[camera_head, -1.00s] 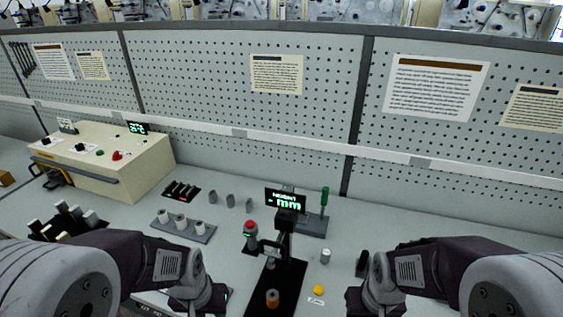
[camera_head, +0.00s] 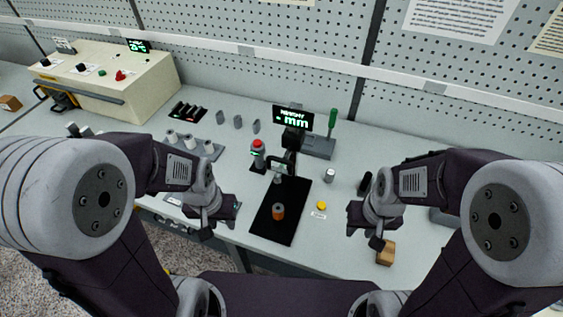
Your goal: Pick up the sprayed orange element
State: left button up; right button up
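The orange element (camera_head: 278,212) is a small orange cylinder with a darker top. It stands upright on the black base plate (camera_head: 267,228) of a measuring stand whose display (camera_head: 293,117) reads "mm". My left gripper (camera_head: 230,213) is to the left of the plate, apart from the element. My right gripper (camera_head: 372,238) is to the right of the plate, also apart from it. Both grippers are small and partly hidden by their own wrists, so I cannot tell how far their fingers are open.
A yellow button (camera_head: 321,205) lies right of the plate, with a grey cylinder (camera_head: 329,175) behind it. A brown block (camera_head: 386,253) is beside my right gripper. A red-topped device (camera_head: 258,156) and a rack of white spools (camera_head: 190,144) stand to the left. A beige control box (camera_head: 115,85) is at the back left.

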aim_at(278, 209)
jog(key=j+z, duration=0.15)
jog(key=j, duration=0.3)
jog(key=k+j+z, duration=0.2)
jog(key=j, duration=0.2)
jog(key=j+z, duration=0.15)
jog(key=j, duration=0.3)
jog(key=k+j+z, duration=0.2)
jog(key=j, duration=0.15)
jog(key=k+j+z, duration=0.15)
jog(key=j, duration=0.25)
jog(key=k+j+z, duration=0.2)
jog(key=j, duration=0.2)
jog(key=k+j+z, duration=0.15)
jog(key=j, duration=0.2)
jog(key=i, duration=0.05)
